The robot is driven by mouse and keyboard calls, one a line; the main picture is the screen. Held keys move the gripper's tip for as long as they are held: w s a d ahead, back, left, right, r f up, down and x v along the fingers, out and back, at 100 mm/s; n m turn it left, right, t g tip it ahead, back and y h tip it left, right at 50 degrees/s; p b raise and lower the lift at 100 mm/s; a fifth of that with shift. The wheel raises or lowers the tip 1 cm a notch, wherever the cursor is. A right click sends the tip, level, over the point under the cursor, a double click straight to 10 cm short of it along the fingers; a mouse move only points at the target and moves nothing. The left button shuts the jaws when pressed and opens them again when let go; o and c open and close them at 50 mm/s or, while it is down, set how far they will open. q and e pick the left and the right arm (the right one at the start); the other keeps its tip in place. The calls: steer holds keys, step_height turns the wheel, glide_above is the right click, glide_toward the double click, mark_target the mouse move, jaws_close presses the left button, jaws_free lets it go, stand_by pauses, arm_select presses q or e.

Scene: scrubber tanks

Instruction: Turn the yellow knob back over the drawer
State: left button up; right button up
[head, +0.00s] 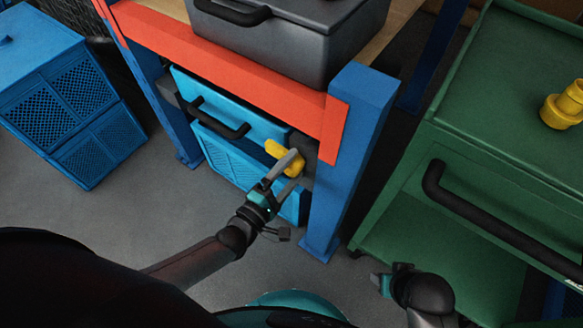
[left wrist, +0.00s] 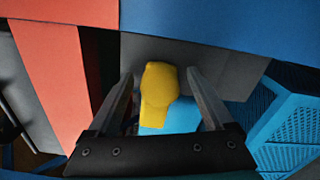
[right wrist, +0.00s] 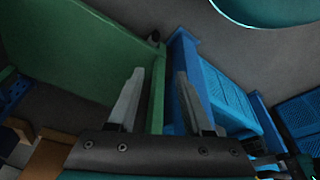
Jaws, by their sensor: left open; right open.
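The yellow knob (head: 285,158) sits on a dark bracket at the right end of the blue drawer (head: 228,108), under the orange beam. Its long part reaches left across the drawer's edge in the head view. My left gripper (head: 287,168) is at the knob. In the left wrist view the knob (left wrist: 158,92) stands between the two open fingers (left wrist: 160,95), with a gap on each side. My right gripper (head: 383,284) is low near the green cart. In the right wrist view its fingers (right wrist: 158,95) are open with nothing between them.
A blue post (head: 347,150) stands just right of the knob. A grey case (head: 290,35) is on the bench above. A green cart (head: 480,190) with a black handle (head: 500,230) and a yellow fitting (head: 565,105) is at the right. A blue crate (head: 65,95) is at the left.

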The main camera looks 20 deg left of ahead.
arm_select(q)
steer(key=shift+s+a, duration=0.15)
steer(key=shift+s, duration=0.15)
steer(key=p+v, duration=0.3)
steer(key=v, duration=1.1)
steer(key=shift+s, duration=0.3)
arm_select(e)
steer(key=s+f+g, duration=0.1)
steer(key=s+f, duration=0.2)
steer(key=f, duration=0.2)
steer(key=shift+d+f, duration=0.2)
steer(key=shift+d, duration=0.15)
